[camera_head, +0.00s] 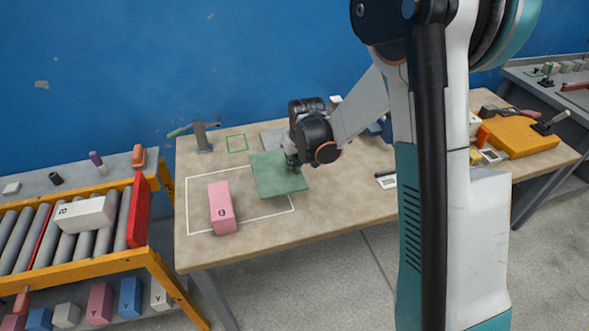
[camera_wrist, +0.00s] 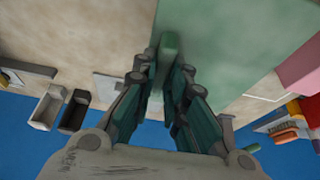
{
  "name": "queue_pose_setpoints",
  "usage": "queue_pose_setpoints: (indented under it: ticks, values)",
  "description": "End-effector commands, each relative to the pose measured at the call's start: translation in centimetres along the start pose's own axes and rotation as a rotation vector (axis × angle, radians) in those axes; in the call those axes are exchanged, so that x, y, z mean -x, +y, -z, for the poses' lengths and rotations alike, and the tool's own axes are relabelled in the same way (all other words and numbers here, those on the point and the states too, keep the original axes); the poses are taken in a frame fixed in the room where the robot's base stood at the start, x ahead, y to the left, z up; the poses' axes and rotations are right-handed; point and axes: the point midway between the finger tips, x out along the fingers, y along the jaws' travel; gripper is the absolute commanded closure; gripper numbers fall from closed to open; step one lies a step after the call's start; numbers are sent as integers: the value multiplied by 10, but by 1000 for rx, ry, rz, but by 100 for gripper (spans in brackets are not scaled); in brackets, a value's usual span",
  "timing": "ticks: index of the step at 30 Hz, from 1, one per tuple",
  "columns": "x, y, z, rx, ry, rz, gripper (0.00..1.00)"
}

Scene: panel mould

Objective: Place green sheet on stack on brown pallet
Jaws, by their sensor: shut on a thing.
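The green sheet (camera_head: 272,178) is a flat, squarish panel over the wooden table, partly overlapping a white outlined rectangle. It fills much of the wrist view (camera_wrist: 225,45), with a raised green grip (camera_wrist: 168,44) on it. My gripper (camera_head: 291,160) is at the sheet's right side, shut on that grip. In the wrist view its two fingers (camera_wrist: 168,66) stand on either side of the grip. I cannot tell whether the sheet touches the table or hangs just above it. I cannot make out a brown pallet or a stack; my arm covers part of the table.
A pink block (camera_head: 221,208) stands left of the sheet, inside the white outline. A clamp-like tool (camera_head: 203,138) is at the table's back left. A roller conveyor (camera_head: 70,235) with a red panel (camera_head: 138,212) stands left. An orange case (camera_head: 520,136) lies far right. The table's front middle is clear.

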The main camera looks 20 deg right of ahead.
Motion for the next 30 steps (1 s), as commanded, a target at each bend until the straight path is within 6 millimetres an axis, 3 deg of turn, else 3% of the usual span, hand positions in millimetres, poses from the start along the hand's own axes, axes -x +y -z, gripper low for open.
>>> queue_pose_setpoints:
  ticks: [1,3,9,15,20,25,30]
  values:
    - [18,0,7,0,0,0,100]
    - [36,0,14,0,0,0,100]
    - [74,0,30,0,0,0,100]
    - [94,0,39,0,0,0,100]
    - [97,0,39,0,0,0,100]
    - [80,-1,10,0,0,0,100]
    - [55,-3,-44,1,0,0,100]
